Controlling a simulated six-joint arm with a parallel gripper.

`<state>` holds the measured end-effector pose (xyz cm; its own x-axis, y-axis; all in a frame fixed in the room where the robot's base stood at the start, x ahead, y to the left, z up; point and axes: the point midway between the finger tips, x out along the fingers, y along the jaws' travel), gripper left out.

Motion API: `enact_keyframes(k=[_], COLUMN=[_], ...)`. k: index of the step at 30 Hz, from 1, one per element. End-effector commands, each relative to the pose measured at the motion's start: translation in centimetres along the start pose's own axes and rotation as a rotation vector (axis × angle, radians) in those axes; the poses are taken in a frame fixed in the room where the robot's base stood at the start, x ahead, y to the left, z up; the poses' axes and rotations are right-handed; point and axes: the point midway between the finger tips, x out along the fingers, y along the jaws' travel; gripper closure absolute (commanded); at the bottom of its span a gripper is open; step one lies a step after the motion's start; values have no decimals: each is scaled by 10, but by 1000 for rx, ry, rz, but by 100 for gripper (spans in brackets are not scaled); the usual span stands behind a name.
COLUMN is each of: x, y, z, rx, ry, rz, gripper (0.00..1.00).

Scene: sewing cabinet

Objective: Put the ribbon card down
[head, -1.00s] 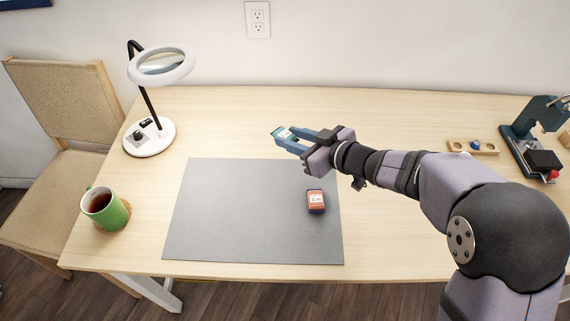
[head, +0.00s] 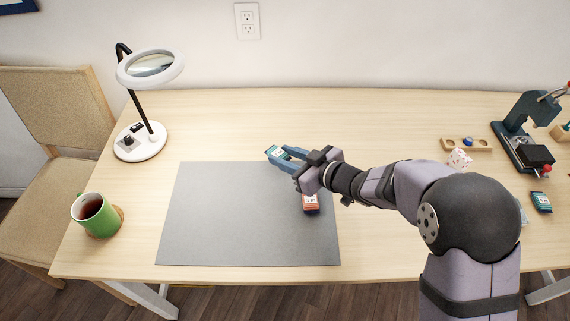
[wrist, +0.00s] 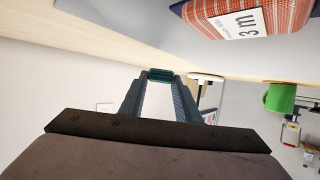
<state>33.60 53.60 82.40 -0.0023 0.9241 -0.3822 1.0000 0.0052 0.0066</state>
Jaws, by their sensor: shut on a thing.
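My gripper (head: 282,158) is shut on a teal ribbon card with a pale label (head: 275,151). In the head view the card overlaps the back edge of the grey mat (head: 205,215); its exact height above the table is hard to tell. In the wrist view the teal card (wrist: 160,75) shows end-on between the fingertips. A red ribbon card (head: 311,206) lies on the mat, partly hidden by my gripper. It also shows large, with a "3 m" label, in the wrist view (wrist: 290,12).
A magnifier lamp (head: 140,147) and a green mug (head: 95,217) stand at the left. At the right are a wooden holder (head: 453,145), a pincushion-like patterned cube (head: 459,158), a dark press (head: 510,135) and another teal card (head: 541,202). Most of the mat is bare.

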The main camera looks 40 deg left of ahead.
Motion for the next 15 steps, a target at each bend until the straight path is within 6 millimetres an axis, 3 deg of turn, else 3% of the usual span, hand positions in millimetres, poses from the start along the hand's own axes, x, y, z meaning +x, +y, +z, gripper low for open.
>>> enact_keyframes(k=[7,15], x=[11,13], y=[0,0], z=[27,31], rx=[2,1], ry=[-2,0], rz=[0,0], gripper=[91,91])
